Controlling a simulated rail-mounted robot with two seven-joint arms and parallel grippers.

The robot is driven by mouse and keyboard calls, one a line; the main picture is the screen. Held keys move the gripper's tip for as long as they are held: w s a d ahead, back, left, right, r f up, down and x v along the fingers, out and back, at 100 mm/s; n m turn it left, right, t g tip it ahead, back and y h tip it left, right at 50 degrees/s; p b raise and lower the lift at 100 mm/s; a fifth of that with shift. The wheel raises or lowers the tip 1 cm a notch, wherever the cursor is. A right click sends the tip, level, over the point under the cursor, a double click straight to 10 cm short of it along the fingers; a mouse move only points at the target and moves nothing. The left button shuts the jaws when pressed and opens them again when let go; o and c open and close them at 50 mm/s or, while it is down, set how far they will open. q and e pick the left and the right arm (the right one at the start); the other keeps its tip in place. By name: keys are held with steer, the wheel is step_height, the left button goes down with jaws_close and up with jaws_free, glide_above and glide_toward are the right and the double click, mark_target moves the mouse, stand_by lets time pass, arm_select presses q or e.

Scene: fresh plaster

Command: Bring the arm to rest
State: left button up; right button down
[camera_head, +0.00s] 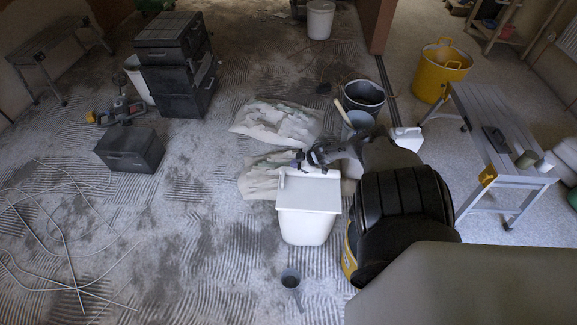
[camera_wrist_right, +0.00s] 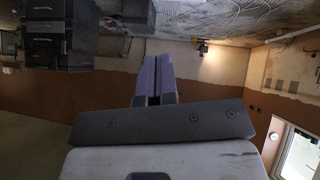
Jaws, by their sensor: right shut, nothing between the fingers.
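My right arm comes in from the lower right of the head view. Its right gripper (camera_head: 298,161) points left and appears above or just behind the far edge of a white lidded bin (camera_head: 308,228); I cannot tell the height between them. In the right wrist view the two purple-grey fingers (camera_wrist_right: 152,82) lie together, shut with nothing held. My left gripper is in neither view.
White sacks (camera_head: 278,122) lie behind the bin. A dark bucket (camera_head: 364,96) and a white jerrycan (camera_head: 407,137) stand near my arm. A grey workbench (camera_head: 490,120) is at right, with a yellow bucket (camera_head: 441,72) behind.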

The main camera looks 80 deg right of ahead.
steer(key=shift+d+p+v, duration=0.2)
steer(key=shift+p+v, duration=0.25)
steer(key=shift+v, duration=0.75)
steer(key=shift+d+p+v, duration=0.2)
steer(key=shift+p+v, duration=0.25)
steer(key=shift+v, duration=0.8)
steer(key=shift+r, duration=0.1)
